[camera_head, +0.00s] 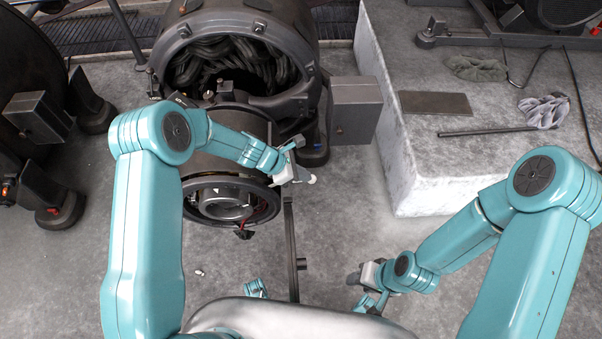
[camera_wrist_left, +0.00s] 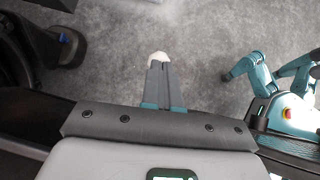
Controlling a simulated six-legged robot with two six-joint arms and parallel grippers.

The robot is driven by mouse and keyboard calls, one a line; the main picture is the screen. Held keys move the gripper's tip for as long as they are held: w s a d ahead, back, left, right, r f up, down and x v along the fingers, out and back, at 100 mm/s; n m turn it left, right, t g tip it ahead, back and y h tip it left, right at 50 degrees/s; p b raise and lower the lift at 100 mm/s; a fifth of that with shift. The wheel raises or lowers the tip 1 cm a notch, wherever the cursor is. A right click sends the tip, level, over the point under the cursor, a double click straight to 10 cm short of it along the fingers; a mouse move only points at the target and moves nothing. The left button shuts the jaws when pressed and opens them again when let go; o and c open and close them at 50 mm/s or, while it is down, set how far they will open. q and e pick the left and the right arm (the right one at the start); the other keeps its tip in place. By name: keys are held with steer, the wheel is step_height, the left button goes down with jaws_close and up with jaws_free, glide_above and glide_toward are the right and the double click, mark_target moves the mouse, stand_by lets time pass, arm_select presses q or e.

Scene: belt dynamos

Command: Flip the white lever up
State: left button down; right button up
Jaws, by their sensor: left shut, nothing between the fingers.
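The white lever's rounded tip (camera_head: 311,179) shows at the right side of the dark dynamo housing (camera_head: 203,160), right at the fingertips of my left gripper (camera_head: 297,172). In the left wrist view the white tip (camera_wrist_left: 158,57) peeks out just past the ends of the grey fingers (camera_wrist_left: 161,80), which are shut together with nothing between them. I cannot tell whether they touch the lever. The rest of the lever is hidden behind the gripper. My right gripper (camera_head: 366,279) hangs low at the centre right, away from the dynamo; its fingers are too small to read.
A pale stone block (camera_head: 440,180) at right bears a dark plate (camera_head: 435,103), a rod (camera_head: 487,131) and grey cloths (camera_head: 545,111). A dark upright bar (camera_head: 291,250) stands below the lever. Concrete floor is open around it.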

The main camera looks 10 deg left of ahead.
arm_select(q)
steer(key=d+r+p+v, duration=0.1)
steer(key=p+v, duration=0.6)
steer(key=v, duration=0.2)
steer(key=shift+r, duration=0.4)
steer(key=shift+w+a, duration=0.1)
